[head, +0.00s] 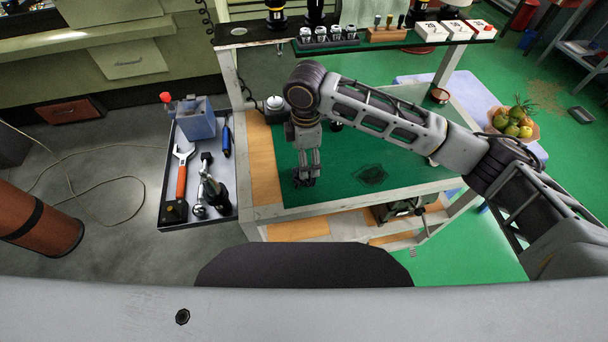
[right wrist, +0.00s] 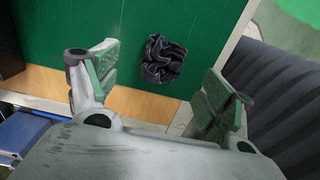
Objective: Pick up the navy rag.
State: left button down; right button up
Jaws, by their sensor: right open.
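The navy rag (right wrist: 163,60) is a dark crumpled bundle on the green bench mat (right wrist: 60,25) in the right wrist view. It lies near the bench's pale front edge, just beyond the wooden strip. My right gripper (right wrist: 163,88) is open, its two fingers apart on either side of the rag in that view and touching nothing that I can see. In the head view my right gripper (head: 305,182) points down over the mat's front left part and seems to cover the rag. My left gripper is not in view.
A flat dark patch (head: 372,175) marks the mat right of the gripper. A grey tray (head: 174,200) with tools and a blue bin (head: 196,122) stands left of the bench. A raised shelf (head: 245,40) with small items runs along the back. A fruit bowl (head: 515,130) is at right.

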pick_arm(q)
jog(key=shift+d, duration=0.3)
pick_arm(e)
jog(key=shift+f, duration=0.55)
jog(key=shift+f, duration=0.15)
jog(key=shift+s+a+f, duration=0.1)
jog(key=shift+s+f, duration=0.15)
jog(key=shift+f, duration=0.75)
jog(key=shift+s+a+f, duration=0.1)
jog(key=shift+s+f, duration=0.1)
jog(key=shift+f, duration=1.25)
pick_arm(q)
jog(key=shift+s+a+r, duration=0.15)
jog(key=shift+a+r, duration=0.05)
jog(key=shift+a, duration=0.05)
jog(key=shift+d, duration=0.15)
